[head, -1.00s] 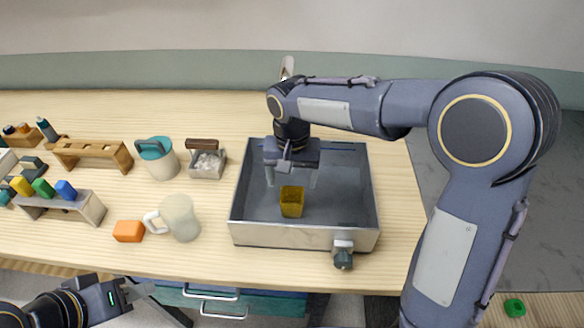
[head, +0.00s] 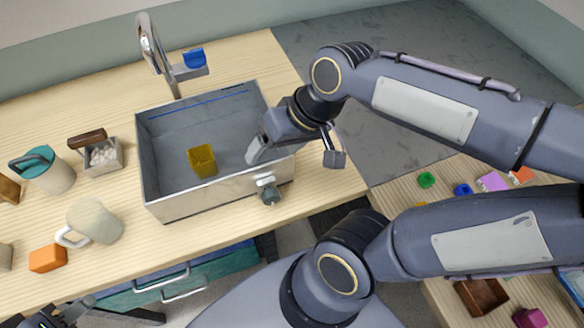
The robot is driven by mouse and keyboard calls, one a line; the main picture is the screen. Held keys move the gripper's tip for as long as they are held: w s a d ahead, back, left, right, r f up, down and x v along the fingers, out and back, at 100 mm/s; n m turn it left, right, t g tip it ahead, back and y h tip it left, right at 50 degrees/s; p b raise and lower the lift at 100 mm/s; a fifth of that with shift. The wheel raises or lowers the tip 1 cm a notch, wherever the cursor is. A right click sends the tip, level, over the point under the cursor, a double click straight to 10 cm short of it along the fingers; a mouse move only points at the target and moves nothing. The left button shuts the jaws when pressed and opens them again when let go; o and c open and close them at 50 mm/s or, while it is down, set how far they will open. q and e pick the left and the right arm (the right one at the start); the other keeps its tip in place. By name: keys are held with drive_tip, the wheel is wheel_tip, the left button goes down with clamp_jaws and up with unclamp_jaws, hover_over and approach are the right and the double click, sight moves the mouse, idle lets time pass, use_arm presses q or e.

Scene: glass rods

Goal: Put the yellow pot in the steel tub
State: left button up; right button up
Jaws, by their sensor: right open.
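The yellow pot (head: 202,161) stands upright inside the steel tub (head: 190,203), on its floor near the middle. Nothing is touching the pot but the tub floor. My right gripper (head: 293,155) is open and empty over the right edge of the tub, one finger over the tub and one outside it. It is apart from the pot. My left gripper (head: 112,308) is at the bottom left, below the counter front, with its fingers apart and nothing seen between them.
A tap (head: 150,45) with a blue item (head: 194,58) stands behind the tub. Left of the tub are a teal-lidded jug (head: 50,170), a handled box (head: 102,156), a cream mug (head: 95,220) and an orange block (head: 48,258). Small objects lie on a wooden surface at right.

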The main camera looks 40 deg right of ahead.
drive_tip(key=shift+t, duration=0.9)
drive_tip(key=s, duration=0.1)
drive_tip(key=s+f, duration=0.1)
drive_tip(key=s, duration=0.1)
drive_tip(key=s+f, duration=0.1)
drive_tip(key=shift+s+f, duration=0.1)
drive_tip(key=shift+s, duration=0.25)
